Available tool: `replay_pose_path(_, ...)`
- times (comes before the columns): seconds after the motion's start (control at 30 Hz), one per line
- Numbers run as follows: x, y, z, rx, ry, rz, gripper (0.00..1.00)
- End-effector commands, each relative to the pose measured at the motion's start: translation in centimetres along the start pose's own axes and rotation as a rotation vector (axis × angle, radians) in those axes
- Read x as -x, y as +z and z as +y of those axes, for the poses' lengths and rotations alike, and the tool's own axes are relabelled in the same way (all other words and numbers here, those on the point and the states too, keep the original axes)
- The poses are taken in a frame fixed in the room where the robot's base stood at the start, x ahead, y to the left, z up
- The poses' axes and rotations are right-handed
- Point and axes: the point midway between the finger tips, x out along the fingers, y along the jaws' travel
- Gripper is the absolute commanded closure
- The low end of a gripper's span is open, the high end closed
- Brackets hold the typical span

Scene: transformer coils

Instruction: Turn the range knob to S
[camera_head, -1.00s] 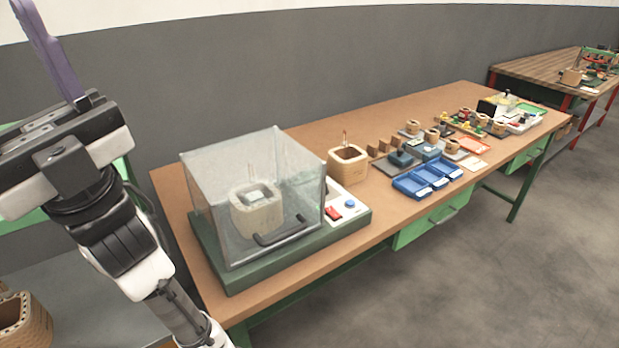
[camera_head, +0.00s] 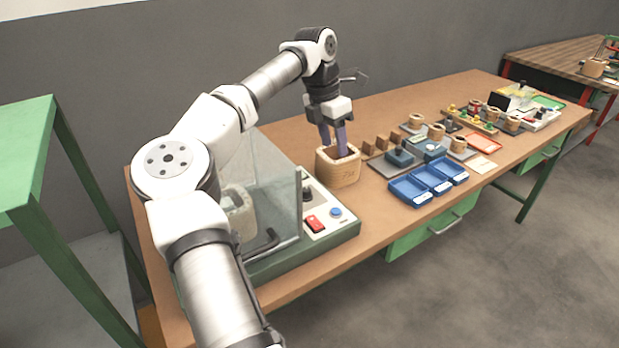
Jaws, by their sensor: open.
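A small black knob (camera_head: 308,194) sits at the back of the white control panel (camera_head: 322,228), beside the clear enclosure. Any letters around it are too small to read, so I cannot tell where it points. My gripper (camera_head: 333,149) points down with two purple fingers, open. Its fingertips are at the opening of a square wooden coil former (camera_head: 339,171), behind and right of the knob. I cannot tell how far inside they reach.
The panel also has a red switch (camera_head: 315,224) and a blue button (camera_head: 336,212). The clear enclosure (camera_head: 284,205) has a black handle and is partly hidden by my arm. Blue trays (camera_head: 411,192) and several small parts stand to the right. The table's front right is clear.

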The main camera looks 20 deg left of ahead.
Motion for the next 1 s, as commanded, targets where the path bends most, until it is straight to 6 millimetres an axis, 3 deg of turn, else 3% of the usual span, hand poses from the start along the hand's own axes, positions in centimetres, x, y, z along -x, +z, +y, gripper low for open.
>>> replay_pose_path(0.03,0.6,-2.0,1.7,0.04,0.04,0.059,0.54)
replay_pose_path(0.1,1.2,-4.0,3.1,0.076,0.072,0.118,0.54)
replay_pose_path(0.27,0.8,-5.6,4.2,0.104,0.094,0.164,0.54)
replay_pose_path(0.8,-9.3,-7.1,4.8,0.101,0.089,0.159,0.54)
replay_pose_path(1.0,-11.5,-7.4,5.0,0.1,0.09,0.158,0.54)
